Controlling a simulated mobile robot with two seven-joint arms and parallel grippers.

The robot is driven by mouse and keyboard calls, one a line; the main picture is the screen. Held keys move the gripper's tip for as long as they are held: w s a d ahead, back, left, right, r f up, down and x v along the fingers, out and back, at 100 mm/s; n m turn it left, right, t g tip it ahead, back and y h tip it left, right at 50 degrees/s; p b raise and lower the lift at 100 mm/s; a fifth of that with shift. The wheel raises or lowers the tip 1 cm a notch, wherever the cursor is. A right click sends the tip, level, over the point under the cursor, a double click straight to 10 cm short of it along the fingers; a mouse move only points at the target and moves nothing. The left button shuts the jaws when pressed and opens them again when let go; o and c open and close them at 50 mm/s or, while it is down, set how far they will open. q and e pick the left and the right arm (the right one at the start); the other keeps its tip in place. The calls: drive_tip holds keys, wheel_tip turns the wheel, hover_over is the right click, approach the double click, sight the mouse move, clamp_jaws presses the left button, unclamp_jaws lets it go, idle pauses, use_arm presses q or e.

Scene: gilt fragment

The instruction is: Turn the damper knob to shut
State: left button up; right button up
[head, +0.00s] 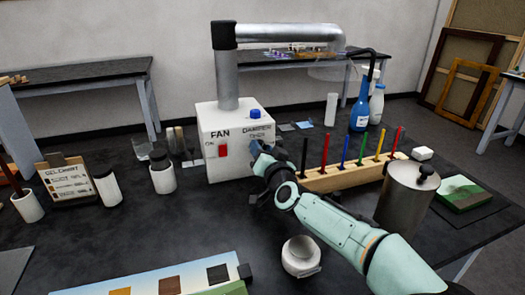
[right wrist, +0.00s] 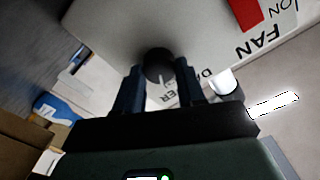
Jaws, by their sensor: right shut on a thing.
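The white fan box (head: 233,165) stands on the dark bench, with FAN and DAMPER lettering on its front. My right gripper (head: 257,153) is at the damper side of that front and hides the damper knob in the head view. In the right wrist view the round dark damper knob (right wrist: 157,63) sits between the two fingers of my right gripper (right wrist: 158,75), which is shut on it. A pale pointer line on the knob points toward the DAMPER lettering. My left gripper is not in view.
A red fan switch (head: 223,150) is left of the knob. A wooden rack (head: 345,177) of coloured sticks stands right of the box, behind my forearm. A metal canister (head: 403,195) and a round white pot (head: 300,257) are near my arm.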

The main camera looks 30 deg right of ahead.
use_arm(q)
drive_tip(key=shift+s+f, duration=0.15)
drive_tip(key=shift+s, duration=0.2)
use_arm(e)
drive_tip(key=m, duration=1.2)
drive_tip(key=shift+d+f, duration=0.1)
drive_tip(key=shift+f, duration=0.05)
drive_tip(key=o, duration=1)
drive_tip(key=shift+s, duration=0.15)
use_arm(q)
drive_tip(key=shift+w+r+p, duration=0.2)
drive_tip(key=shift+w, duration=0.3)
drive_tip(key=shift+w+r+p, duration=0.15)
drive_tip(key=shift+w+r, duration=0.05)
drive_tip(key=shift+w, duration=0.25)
use_arm(e)
drive_tip(key=v, duration=1.3)
drive_tip(key=shift+s, duration=0.1)
